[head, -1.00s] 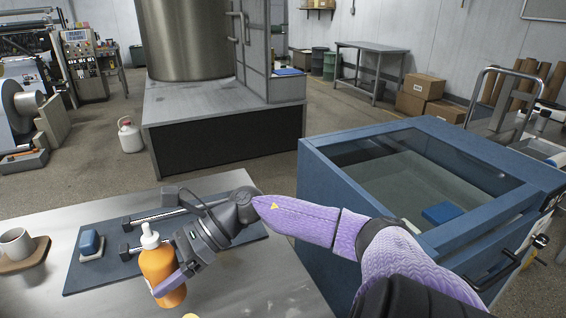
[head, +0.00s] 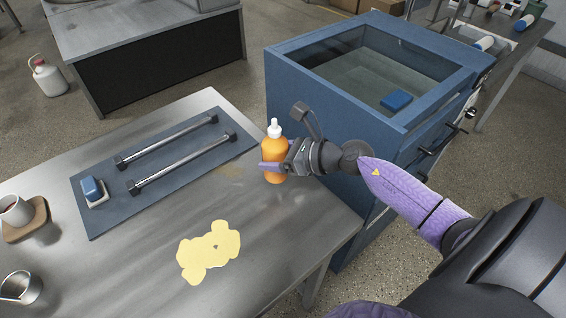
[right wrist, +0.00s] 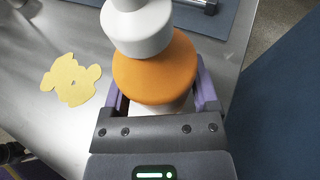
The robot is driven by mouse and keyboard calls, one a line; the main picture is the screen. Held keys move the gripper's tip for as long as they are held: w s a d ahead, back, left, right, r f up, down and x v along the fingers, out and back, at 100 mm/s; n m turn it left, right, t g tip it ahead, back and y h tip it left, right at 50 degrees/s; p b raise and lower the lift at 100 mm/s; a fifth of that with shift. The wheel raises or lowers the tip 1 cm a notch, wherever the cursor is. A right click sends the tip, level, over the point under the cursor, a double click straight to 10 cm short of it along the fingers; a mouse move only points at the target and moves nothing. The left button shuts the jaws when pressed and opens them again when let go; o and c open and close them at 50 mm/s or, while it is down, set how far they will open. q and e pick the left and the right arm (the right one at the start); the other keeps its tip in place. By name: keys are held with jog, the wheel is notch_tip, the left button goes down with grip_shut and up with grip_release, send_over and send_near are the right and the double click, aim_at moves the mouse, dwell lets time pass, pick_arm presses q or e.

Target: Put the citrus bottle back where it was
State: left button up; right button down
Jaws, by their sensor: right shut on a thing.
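The citrus bottle (head: 273,156) is orange with a white nozzle cap, upright near the right edge of the metal table. My right gripper (head: 268,167) is shut on it, with the purple fingers on either side of its body. In the right wrist view the bottle (right wrist: 155,72) fills the space between the fingers of the gripper (right wrist: 160,95). I cannot tell whether the bottle's base touches the table. My left gripper is not in view.
A yellow spill-shaped patch (head: 209,252) lies on the table (head: 140,270). A dark mat (head: 105,222) holds two metal bars and a blue-topped block (head: 93,191). A mug (head: 14,211) and a metal cup (head: 20,288) stand left. A blue glass-topped cabinet (head: 310,110) adjoins the table's right side.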

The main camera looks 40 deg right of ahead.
notch_tip(320, 180, down, 5)
jog(key=shift+f+b, duration=0.1)
jog(key=shift+b, duration=0.95)
grip_release()
jog(key=shift+r, duration=0.2)
jog(key=p+v, duration=0.2)
jog(key=v, duration=1)
jog(key=shift+f, duration=0.1)
